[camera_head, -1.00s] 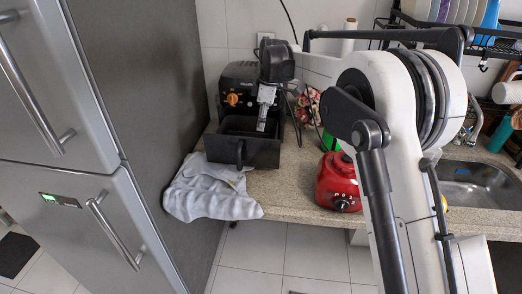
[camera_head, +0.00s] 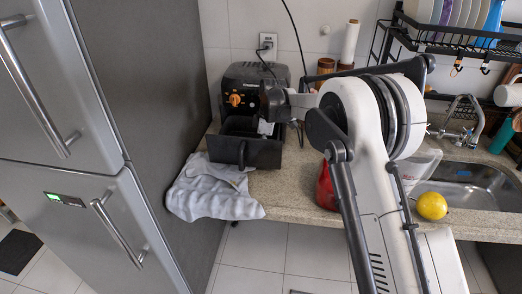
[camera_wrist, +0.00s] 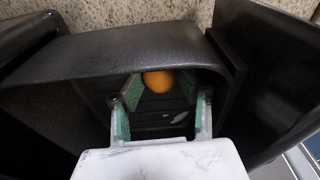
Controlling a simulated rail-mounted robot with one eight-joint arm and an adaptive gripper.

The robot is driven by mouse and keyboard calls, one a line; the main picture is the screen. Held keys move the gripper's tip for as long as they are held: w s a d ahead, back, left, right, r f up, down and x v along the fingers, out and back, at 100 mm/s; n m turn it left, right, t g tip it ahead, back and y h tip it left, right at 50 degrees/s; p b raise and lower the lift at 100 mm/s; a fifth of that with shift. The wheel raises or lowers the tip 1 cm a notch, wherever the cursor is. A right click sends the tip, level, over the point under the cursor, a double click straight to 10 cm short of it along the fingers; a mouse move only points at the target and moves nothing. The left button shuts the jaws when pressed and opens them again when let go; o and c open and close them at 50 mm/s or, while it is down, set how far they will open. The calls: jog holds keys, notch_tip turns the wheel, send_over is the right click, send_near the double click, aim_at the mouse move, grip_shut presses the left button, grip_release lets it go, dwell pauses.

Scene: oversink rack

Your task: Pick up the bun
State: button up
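A smooth, rounded orange-brown thing, which looks like the bun (camera_wrist: 159,81), lies inside the dark drawer of the air fryer (camera_wrist: 140,55) in the wrist view. My gripper (camera_wrist: 160,88) reaches into the drawer with its green-padded fingers apart, one on each side of the bun. Whether either pad touches it cannot be told. In the head view, my gripper (camera_head: 266,128) is down at the pulled-out drawer (camera_head: 262,153); its fingertips and the bun are hidden there.
The air fryer body (camera_head: 241,78) stands behind the drawer. A grey-white cloth (camera_head: 212,190) hangs over the counter's front edge. A red appliance (camera_head: 326,187) is partly hidden by my arm. A yellow fruit (camera_head: 432,206) sits by the sink (camera_head: 468,192). A fridge (camera_head: 75,150) stands left.

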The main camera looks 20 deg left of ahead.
jog(key=shift+f, duration=0.2)
jog(key=shift+c, duration=0.4)
jog(key=c, duration=0.4)
jog(key=shift+r, duration=0.1)
